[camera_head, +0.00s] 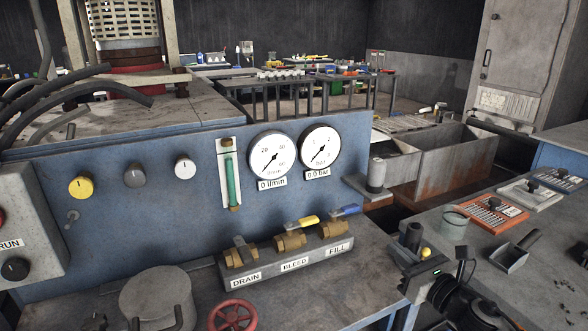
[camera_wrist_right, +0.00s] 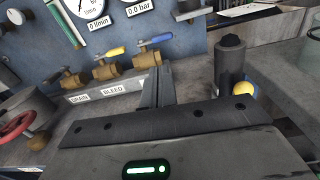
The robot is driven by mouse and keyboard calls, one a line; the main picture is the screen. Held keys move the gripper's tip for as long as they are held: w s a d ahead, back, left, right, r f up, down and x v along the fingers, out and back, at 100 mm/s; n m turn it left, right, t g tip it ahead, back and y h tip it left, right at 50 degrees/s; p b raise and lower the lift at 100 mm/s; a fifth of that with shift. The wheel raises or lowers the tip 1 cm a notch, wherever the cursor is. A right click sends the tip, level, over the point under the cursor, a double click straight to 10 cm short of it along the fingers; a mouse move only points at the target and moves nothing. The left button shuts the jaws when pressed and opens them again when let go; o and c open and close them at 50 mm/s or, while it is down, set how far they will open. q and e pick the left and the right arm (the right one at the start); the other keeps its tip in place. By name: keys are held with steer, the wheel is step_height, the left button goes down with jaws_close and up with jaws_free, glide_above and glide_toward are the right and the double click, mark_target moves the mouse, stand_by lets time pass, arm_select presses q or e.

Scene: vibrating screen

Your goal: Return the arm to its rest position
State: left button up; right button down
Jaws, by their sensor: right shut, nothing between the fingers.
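My right gripper (camera_head: 408,262) is at the lower right of the head view, beside the right end of the valve block. Its dark wrist carries a small green light. In the right wrist view its fingers (camera_wrist_right: 158,82) are together with nothing between them, pointing toward the blue panel. My left gripper is in neither view.
A valve block (camera_head: 285,263) labelled DRAIN, BLEED and FILL stands before the blue panel (camera_head: 110,225). A dark cylinder (camera_head: 412,237) and a yellow ball (camera_head: 425,253) are close behind my right gripper. A red handwheel (camera_head: 232,316) is at the front. A scoop (camera_head: 514,252) lies on the right bench.

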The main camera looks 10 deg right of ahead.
steer(key=s+a+f+n+g+h, duration=0.25)
steer(key=s+f+n+g, duration=0.2)
steer(key=s+n, duration=0.65)
steer(key=s+a+f+n+g+h, duration=0.1)
steer(key=s+a+f+n+g, duration=0.3)
steer(key=s+n, duration=0.7)
steer(key=s+a+f+n+g+h, duration=0.25)
steer(key=s+n+g, duration=0.4)
steer(key=n, duration=0.65)
steer(key=w+a+f+t+y, duration=0.4)
steer(key=a+f+t, duration=0.2)
steer(key=t, duration=0.2)
steer(key=shift+w+a+n, duration=0.15)
steer(key=shift+a+n, duration=0.1)
steer(key=shift+n, duration=0.15)
steer(key=c, duration=1.4)
jaws_free()
